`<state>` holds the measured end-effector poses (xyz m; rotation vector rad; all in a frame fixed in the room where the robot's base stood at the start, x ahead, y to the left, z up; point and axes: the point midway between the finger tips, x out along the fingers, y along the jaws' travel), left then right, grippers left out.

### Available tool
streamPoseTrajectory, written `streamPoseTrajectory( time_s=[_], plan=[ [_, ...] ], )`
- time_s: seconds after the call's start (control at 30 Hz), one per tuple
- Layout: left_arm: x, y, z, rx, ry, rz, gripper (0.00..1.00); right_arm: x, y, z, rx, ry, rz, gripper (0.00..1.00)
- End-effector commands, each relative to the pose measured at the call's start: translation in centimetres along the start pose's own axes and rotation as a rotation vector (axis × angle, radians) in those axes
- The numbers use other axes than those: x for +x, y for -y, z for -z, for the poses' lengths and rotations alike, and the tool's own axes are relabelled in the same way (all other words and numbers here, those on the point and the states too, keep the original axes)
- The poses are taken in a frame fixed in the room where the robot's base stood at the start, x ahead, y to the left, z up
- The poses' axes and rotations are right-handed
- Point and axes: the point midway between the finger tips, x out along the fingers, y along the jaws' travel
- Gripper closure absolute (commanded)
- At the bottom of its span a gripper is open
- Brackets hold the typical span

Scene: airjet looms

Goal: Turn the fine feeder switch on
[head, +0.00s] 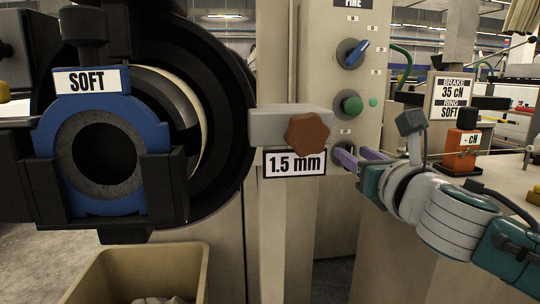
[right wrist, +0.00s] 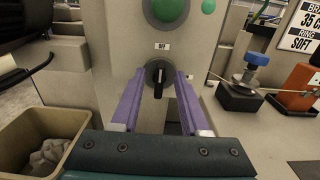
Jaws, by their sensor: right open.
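The fine feeder panel (head: 318,55) is a beige post with a "FINE" label at its top. Its black rotary switch (head: 342,152) is low on the panel, partly hidden by my fingers in the head view. In the right wrist view the black switch (right wrist: 158,74) has its handle about upright, under a small label that seems to read "OFF". My right gripper (right wrist: 158,98) is open, its two purple fingers on either side of the switch handle with gaps. It comes from the right in the head view (head: 350,158). My left gripper is not in view.
Above the switch are a green button (head: 352,105) and a blue knob (head: 353,53). A brown star knob (head: 307,134) with a "1.5 mm" label (head: 294,163) sits left. A beige bin (right wrist: 38,138) stands lower left. An orange block (right wrist: 298,88) stands right.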

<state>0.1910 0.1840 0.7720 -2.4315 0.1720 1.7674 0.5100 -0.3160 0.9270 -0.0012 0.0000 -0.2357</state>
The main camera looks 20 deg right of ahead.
Motion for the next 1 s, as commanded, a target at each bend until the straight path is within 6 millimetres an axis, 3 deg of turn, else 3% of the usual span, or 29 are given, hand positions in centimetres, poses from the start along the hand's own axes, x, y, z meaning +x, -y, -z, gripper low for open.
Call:
streamPoseTrajectory(
  time_s=[0.33,0.73,1.0],
  plan=[
    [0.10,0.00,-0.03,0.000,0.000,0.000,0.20,0.52,-0.02,-0.02,0.001,0.000,-0.001,0.55],
    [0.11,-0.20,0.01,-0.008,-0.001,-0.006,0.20,0.50,-0.01,-0.02,0.002,0.000,0.000,0.99],
    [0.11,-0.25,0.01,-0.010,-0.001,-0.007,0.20,0.49,-0.01,-0.02,0.002,0.000,0.000,1.00]
  ],
)
